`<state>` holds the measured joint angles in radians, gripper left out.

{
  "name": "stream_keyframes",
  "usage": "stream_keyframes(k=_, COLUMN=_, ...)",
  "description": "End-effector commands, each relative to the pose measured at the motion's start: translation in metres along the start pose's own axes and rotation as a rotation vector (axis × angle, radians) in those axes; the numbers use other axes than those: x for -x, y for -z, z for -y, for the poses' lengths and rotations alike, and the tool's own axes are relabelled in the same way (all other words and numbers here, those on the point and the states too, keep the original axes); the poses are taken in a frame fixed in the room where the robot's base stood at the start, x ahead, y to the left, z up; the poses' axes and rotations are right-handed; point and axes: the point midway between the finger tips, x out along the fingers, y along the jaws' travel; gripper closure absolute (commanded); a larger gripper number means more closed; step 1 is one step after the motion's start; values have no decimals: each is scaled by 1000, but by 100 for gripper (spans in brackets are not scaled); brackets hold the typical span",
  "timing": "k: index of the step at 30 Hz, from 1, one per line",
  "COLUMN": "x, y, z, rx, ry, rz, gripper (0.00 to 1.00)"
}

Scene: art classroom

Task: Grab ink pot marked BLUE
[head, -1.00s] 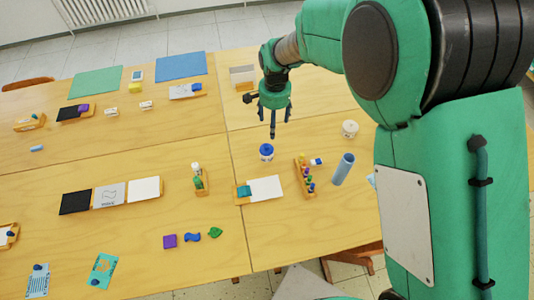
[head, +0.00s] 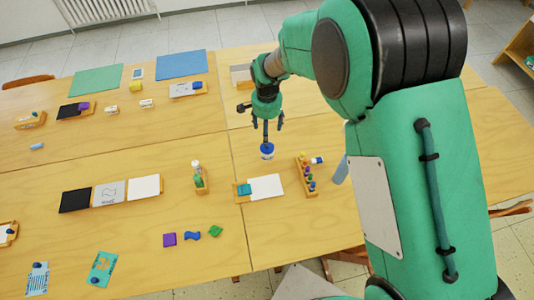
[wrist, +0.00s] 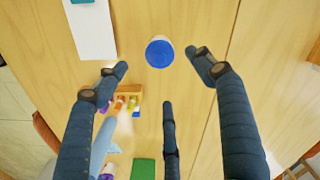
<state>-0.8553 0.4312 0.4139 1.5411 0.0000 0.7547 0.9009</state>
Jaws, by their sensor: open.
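A small white pot with a blue lid (head: 267,151) stands upright on the wooden table, near the seam between table tops. In the wrist view its round blue lid (wrist: 159,52) shows from above, between and just beyond my fingertips. Any writing on it is too small to read. My gripper (head: 267,126) points down just above the pot. In the wrist view my gripper (wrist: 158,72) has its fingers spread wide, with nothing held. I see no clear contact with the pot.
A wooden rack (head: 305,175) of small coloured bottles stands right of the pot, nearer me. A white sheet (head: 266,187) and a holder with a bottle (head: 200,180) lie nearby.

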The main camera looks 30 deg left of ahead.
Motion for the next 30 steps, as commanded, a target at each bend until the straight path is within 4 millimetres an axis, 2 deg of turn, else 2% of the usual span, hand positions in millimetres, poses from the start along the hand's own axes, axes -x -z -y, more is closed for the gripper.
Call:
stream_keyframes(k=3, x=-22, y=0, z=-1, rx=0, ry=-2, rz=2, gripper=31)
stream_keyframes(k=9, x=-46, y=0, z=-1, rx=0, ry=-2, rz=1, gripper=31)
stream_keyframes(k=25, x=-54, y=0, z=0, rx=0, ry=-1, rz=1, gripper=31)
stream_keyframes(k=30, x=-67, y=0, z=-1, rx=0, ry=-1, rz=1, gripper=31)
